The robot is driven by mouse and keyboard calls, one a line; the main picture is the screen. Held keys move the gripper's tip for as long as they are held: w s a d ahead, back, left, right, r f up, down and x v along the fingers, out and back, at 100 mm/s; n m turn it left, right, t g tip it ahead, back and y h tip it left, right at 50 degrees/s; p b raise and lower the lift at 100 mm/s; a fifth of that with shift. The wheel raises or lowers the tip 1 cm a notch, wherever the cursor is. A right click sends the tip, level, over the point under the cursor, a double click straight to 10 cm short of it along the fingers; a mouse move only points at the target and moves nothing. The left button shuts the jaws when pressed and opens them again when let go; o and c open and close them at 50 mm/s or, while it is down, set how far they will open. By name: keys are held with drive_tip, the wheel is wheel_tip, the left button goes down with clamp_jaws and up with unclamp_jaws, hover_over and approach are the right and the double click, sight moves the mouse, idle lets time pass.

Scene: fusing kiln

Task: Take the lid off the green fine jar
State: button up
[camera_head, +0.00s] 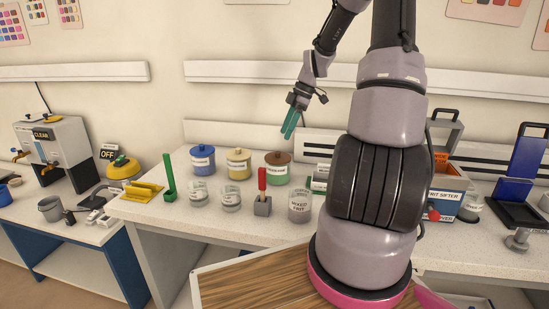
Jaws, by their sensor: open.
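The jar I take for the green fine jar (268,174) stands upright on the speckled worktop, rightmost of three lidded jars. Its body is green with a pale label too small to read surely. A brown lid (276,158) with a small knob sits on top of it. My gripper (289,136) hangs above and slightly right of the lid in the picture, with teal fingers pointing down. It is open, holds nothing, and appears apart from the lid.
Left of it stand a yellow jar (239,164) and a blue jar (203,161), both lidded. My arm hides part of the worktop at right.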

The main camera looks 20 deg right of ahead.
sight(278, 152)
drive_tip(key=x, duration=0.7)
drive_tip(key=shift+s+f, duration=0.25)
clamp_jaws()
